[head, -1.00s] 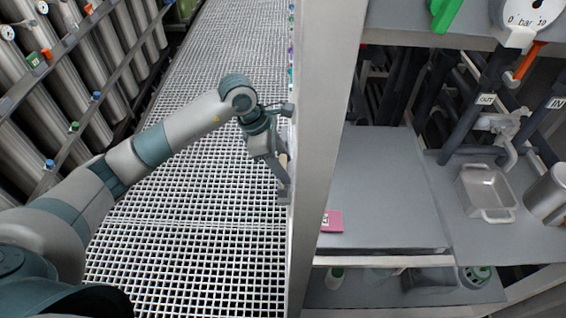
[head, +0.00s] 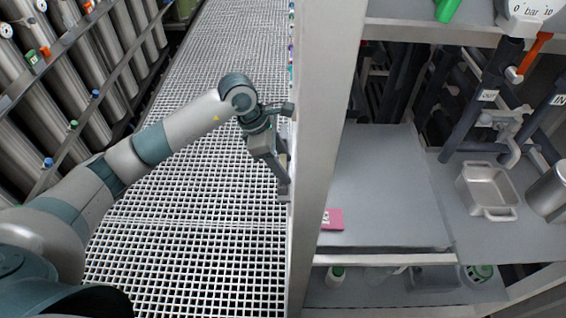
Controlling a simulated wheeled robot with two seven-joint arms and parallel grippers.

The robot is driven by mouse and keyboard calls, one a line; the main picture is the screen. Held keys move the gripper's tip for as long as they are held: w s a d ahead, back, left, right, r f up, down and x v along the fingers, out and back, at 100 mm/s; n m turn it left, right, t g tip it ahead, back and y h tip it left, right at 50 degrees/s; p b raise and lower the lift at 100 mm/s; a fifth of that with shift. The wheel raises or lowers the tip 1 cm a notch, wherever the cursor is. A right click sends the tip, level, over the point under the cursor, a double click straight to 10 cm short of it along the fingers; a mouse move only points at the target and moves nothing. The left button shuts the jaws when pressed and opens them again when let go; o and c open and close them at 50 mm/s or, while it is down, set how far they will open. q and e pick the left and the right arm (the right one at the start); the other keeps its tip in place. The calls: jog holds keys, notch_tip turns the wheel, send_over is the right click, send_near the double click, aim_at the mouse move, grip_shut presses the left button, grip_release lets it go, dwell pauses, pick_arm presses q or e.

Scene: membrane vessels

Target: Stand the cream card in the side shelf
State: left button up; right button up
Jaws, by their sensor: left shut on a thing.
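My left gripper (head: 286,152) is at the left side of the pale upright post of the shelving, above the floor grating. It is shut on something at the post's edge. Only a small tan sliver shows between the fingers, and I cannot tell for certain that it is the cream card. The side shelf is mostly hidden behind the post; only a thin strip with small coloured items shows along the post's left edge. My right gripper is not in view.
The pale post (head: 325,120) stands right beside the gripper. Right of it, a grey shelf (head: 385,190) holds a pink card (head: 333,219). A metal tray (head: 487,190) stands further right. Metal cylinders (head: 60,110) line the left. The grating (head: 200,230) is clear.

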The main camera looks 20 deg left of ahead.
pick_arm(q)
jog(key=shift+f, duration=0.1)
dwell(0.7)
jog(key=shift+f+b, duration=0.15)
jog(key=shift+b, duration=0.3)
jog(key=o, duration=1.1)
